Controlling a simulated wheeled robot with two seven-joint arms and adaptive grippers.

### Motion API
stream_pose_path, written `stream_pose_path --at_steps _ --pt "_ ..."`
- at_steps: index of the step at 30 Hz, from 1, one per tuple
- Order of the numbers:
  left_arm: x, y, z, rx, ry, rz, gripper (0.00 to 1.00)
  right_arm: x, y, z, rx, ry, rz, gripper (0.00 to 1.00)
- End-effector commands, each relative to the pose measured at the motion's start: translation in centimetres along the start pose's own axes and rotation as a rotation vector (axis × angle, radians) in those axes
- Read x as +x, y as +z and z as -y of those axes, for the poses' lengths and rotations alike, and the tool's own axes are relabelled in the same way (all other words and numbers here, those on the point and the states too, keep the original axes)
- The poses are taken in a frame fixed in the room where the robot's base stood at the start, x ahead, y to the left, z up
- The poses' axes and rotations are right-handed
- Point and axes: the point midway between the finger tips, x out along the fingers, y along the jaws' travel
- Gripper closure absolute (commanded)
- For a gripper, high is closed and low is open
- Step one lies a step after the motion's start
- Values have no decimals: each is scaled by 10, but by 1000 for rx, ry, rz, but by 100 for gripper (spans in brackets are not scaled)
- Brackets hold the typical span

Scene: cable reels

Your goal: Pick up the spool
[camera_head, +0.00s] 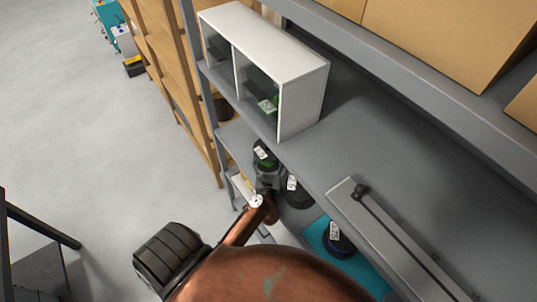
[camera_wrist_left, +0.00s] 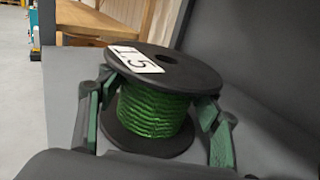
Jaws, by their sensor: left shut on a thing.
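My right gripper is in neither view.
A black spool (camera_head: 298,192) stands close to the right of my left gripper. Another spool (camera_head: 340,242) sits on a teal mat (camera_head: 318,232). Grey shelf edges and a wooden rack (camera_head: 172,70) are nearby.

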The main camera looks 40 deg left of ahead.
Motion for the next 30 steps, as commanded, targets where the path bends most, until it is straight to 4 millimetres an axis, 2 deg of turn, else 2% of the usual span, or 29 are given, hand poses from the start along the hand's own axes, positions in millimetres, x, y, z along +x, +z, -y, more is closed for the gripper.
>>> stream_pose_path --at_steps 2,12,23,30 --pt "0 0 0 0 0 0 66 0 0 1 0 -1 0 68" --pt "0 0 0 0 -1 0 89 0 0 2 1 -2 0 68" --pt "0 7 0 -2 -1 4 89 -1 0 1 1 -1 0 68" --pt "1 35 0 -2 0 8 89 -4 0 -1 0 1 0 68"
